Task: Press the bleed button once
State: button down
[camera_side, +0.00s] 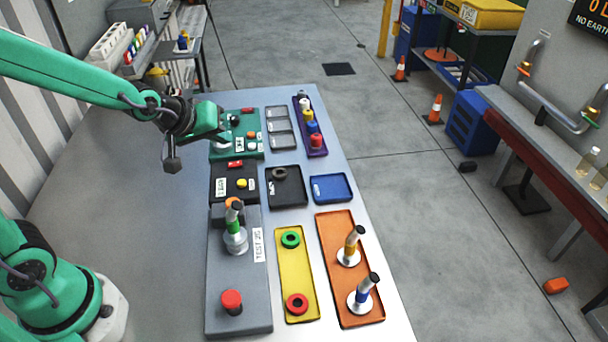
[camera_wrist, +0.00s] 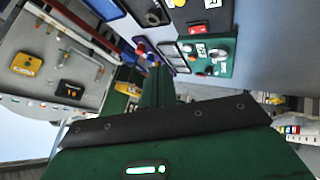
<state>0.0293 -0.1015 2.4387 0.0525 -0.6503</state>
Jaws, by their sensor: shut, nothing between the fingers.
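I cannot read which control is marked as bleed. The green panel (camera_side: 247,154) at the far end of the table carries a white label and several small knobs or buttons. It also shows in the wrist view (camera_wrist: 222,70), with red, white and dark parts. A black box (camera_side: 220,194) nearer has a yellow button (camera_side: 241,184) and a white label. A large red button (camera_side: 232,300) stands on the grey block (camera_side: 225,270) at the front. My gripper (camera_side: 222,124) is shut and empty, above the left part of the green panel and hiding some of it. It also shows in the wrist view (camera_wrist: 158,75).
A purple tray (camera_side: 318,150) with coloured pieces lies right of the green panel. An upright valve handle (camera_side: 234,228) rises from the grey block. A yellow tray (camera_side: 297,268) holds two rings; an orange tray (camera_side: 338,300) holds two upright handles. The table's left side is clear.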

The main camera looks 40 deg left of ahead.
jog(key=shift+w+d+f+n+t, duration=0.15)
jog(key=shift+w+f+n+t, duration=0.15)
jog(key=shift+w+f+n, duration=0.6)
jog(key=shift+w+f+m, duration=0.2)
jog(key=shift+f+m, duration=0.1)
jog(key=shift+f, duration=0.05)
jog(key=shift+f, duration=4.25)
jog(key=shift+f, duration=0.85)
jog(key=shift+r, duration=0.85)
jog(key=shift+r, duration=0.1)
jog(key=shift+r, duration=2.4)
